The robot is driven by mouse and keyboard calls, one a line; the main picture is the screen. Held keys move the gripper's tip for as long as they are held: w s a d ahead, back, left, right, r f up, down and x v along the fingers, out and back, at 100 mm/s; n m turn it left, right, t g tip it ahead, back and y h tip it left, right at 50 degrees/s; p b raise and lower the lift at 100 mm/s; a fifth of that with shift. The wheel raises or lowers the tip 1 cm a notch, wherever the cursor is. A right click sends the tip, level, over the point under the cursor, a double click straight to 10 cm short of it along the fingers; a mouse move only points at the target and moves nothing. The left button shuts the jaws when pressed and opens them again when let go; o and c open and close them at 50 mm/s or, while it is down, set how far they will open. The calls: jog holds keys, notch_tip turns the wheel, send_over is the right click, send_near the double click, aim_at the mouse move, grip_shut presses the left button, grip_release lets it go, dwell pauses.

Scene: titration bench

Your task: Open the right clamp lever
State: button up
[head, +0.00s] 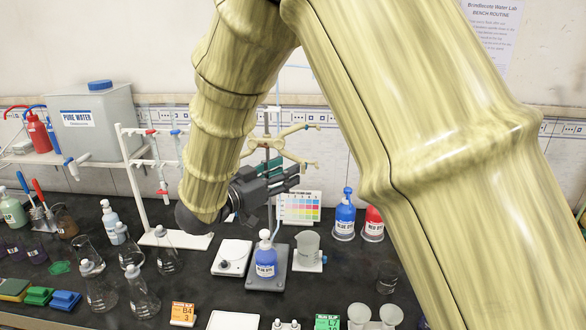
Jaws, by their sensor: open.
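A pale yellow clamp (290,146) with spreading arms is on an upright stand rod behind my gripper. Its right arms show and end in small tips. Its left part is partly hidden by my arm and gripper. I cannot tell which part is the right clamp lever or whether it is open. My dark gripper (294,178) points to the right, in front of and a little below the clamp. It is open, and I see nothing held in it.
A blue-labelled bottle (265,262) stands on the stand's dark base, with a beaker (308,246) to its right. A white stirrer plate (231,257) is at left. Blue and red bottles (373,224) stand farther right. Flasks (141,294) crowd the left bench.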

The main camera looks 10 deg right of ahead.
jog(key=shift+v, duration=1.05)
